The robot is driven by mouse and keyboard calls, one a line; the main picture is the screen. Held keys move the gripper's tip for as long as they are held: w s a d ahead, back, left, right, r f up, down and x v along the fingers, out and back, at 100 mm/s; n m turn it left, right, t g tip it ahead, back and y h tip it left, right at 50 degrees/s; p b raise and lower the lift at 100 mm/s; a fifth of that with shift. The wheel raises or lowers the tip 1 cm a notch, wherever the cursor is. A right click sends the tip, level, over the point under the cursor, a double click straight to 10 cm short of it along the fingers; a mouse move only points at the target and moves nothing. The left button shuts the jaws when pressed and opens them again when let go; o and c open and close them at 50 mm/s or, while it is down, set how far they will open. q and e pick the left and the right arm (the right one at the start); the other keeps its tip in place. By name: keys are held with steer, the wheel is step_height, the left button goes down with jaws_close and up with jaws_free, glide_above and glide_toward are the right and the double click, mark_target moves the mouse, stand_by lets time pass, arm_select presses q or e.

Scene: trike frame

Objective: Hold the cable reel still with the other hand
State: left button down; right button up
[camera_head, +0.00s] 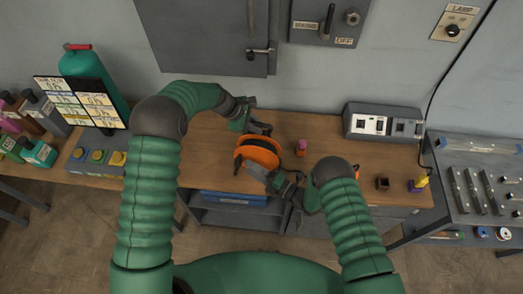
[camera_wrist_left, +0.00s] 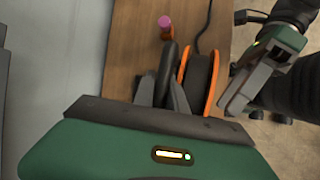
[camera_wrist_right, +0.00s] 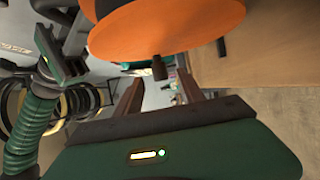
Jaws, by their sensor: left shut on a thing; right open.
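The cable reel (camera_head: 262,153), with orange discs and a dark core, stands on the wooden bench near its front edge. It also shows in the left wrist view (camera_wrist_left: 184,80) and close up in the right wrist view (camera_wrist_right: 165,28). My left gripper (camera_head: 262,129) is at the reel's back side, shut on a dark rounded part beside the orange disc, seemingly the reel's handle or frame (camera_wrist_left: 168,60). My right gripper (camera_head: 272,180) is open at the reel's front side. In the right wrist view a short dark peg (camera_wrist_right: 160,68) on the reel lies just beyond its spread fingers (camera_wrist_right: 160,92).
A small pink-and-orange cylinder (camera_head: 302,147) stands right of the reel. A grey wall cabinet (camera_head: 205,35) hangs behind. Bench between is clear.

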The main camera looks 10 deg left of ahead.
mark_target(242, 158)
steer(key=x, duration=0.6)
steer(key=shift+w+a, duration=0.1)
steer(key=shift+a, duration=0.05)
steer(key=shift+c, duration=0.4)
steer(key=c, duration=0.9)
steer(key=shift+d+r, duration=0.3)
steer(key=shift+r, duration=0.25)
steer(key=shift+d+r, duration=0.35)
steer(key=shift+r, duration=0.25)
steer(key=shift+d+r, duration=0.85)
steer(key=shift+d, duration=0.1)
